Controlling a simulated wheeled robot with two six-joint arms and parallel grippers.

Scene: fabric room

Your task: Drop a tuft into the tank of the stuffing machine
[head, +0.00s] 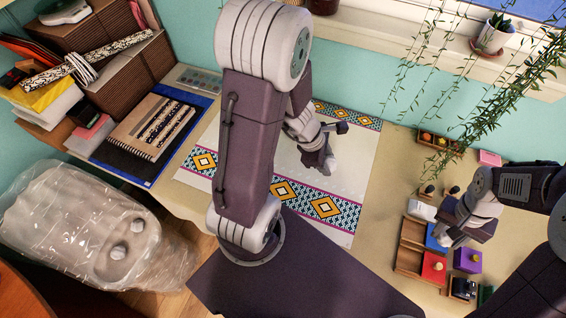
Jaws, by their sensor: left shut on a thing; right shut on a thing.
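A rounded pale machine body (90,230) under clear plastic stands at the lower left, with two grey knobs on it; I cannot tell for sure that it is the stuffing machine, and no open tank shows. My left gripper (328,160) is over the patterned cloth, partly behind my own arm. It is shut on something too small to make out. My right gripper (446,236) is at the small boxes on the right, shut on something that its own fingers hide. No tuft can be clearly made out.
The patterned cloth (340,205) lies on the table. Notebooks (150,125) lie on a blue folder at the left. Several small boxes, among them a red one (434,267) and a purple one (467,260), crowd the right. Plant vines (480,110) hang above the table.

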